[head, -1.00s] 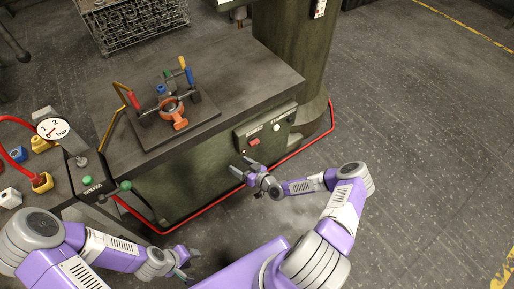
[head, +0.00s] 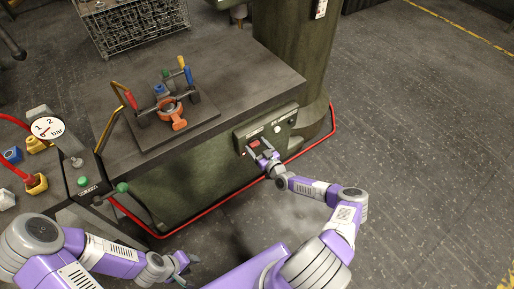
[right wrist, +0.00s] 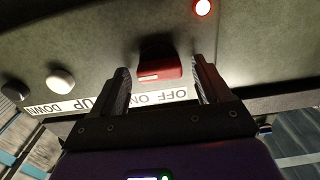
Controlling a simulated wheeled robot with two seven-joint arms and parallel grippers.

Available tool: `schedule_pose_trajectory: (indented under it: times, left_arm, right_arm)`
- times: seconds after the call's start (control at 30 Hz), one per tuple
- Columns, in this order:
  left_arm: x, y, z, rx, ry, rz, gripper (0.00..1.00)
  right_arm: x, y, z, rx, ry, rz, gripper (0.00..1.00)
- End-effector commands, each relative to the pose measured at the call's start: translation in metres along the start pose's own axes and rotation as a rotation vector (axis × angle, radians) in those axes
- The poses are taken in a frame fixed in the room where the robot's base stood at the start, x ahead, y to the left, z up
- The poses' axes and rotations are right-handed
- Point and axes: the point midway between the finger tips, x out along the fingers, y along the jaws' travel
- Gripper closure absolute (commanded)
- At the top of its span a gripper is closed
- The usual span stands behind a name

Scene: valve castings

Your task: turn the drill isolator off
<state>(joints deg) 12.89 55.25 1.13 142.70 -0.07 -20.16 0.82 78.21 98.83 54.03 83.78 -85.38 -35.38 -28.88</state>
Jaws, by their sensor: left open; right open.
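The drill isolator is a red rotary switch (head: 254,143) on the panel at the front of the drill table. It also shows in the right wrist view (right wrist: 161,66), beside an "OFF ON" label (right wrist: 166,97) and a lit red lamp (right wrist: 203,7). My right gripper (head: 257,149) is open at the panel. In the right wrist view its fingers (right wrist: 161,82) lie either side of the switch, with visible gaps; I cannot tell whether the tips reach its depth. My left gripper (head: 187,264) is open and empty, low at the left, away from the panel.
A white button (right wrist: 60,78) and a black button (right wrist: 14,91) sit along the panel by "UP" and "DOWN" labels. A red rail (head: 215,205) runs around the table's base. A clamp fixture with an orange casting (head: 172,112) stands on the table. Floor on the right is clear.

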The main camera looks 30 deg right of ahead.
Motion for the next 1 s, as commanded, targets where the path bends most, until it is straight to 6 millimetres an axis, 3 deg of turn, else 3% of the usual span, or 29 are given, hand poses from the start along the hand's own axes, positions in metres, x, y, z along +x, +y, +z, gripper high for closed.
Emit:
schedule_pose_trajectory:
  times: [0.2, 0.57, 1.0]
  left_arm:
    - [-0.0002, 0.0001, 0.0001, 0.0, 0.0, 0.0, 0.57]
    - [-0.0001, 0.0001, 0.0001, 0.0, 0.0, 0.0, 0.57]
    - [-0.0014, 0.0005, 0.0002, 0.0, 0.0, 0.0, 0.57]
  right_arm:
    - [0.0003, 0.0002, -0.0003, 0.0, 0.0, 0.0, 0.23]
    - [0.0001, 0.0004, -0.0003, 0.0, 0.0, 0.0, 0.79]
    - [0.0004, 0.0003, -0.0011, -0.105, -0.001, -0.001, 0.79]
